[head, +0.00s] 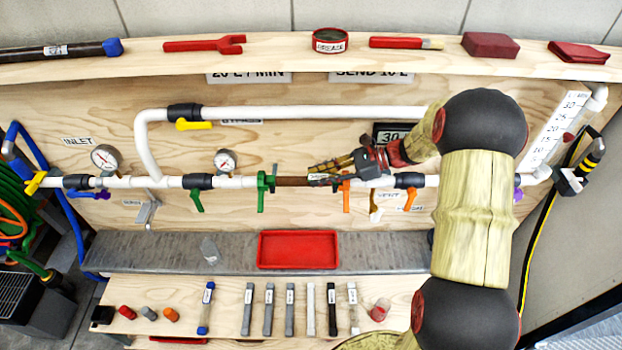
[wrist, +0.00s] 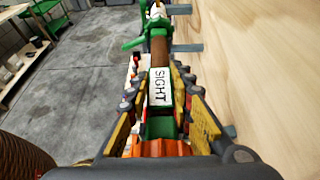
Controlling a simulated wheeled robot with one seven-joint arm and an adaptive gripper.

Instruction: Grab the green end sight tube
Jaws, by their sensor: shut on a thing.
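The sight tube (head: 292,181) is a brown tube in the white pipe line, between a green fitting (head: 264,183) on its left and an orange fitting (head: 346,186) on its right. In the wrist view the tube (wrist: 159,50) runs away from me, with a white label reading SIGHT (wrist: 160,87) and a green part (wrist: 160,125) close to me. My gripper (head: 322,174) is at the tube's right part, by the orange fitting. In the wrist view its fingers (wrist: 163,100) lie on both sides of the labelled part, shut on it. The fingers partly hide the tube's right end.
White pipes with gauges (head: 105,157) and coloured valve handles run along the wooden panel. A red tray (head: 297,249) lies on the grey ledge below. Several labelled tubes (head: 268,309) lie on the lower shelf. Tools and a grease tin (head: 330,41) are on the top shelf.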

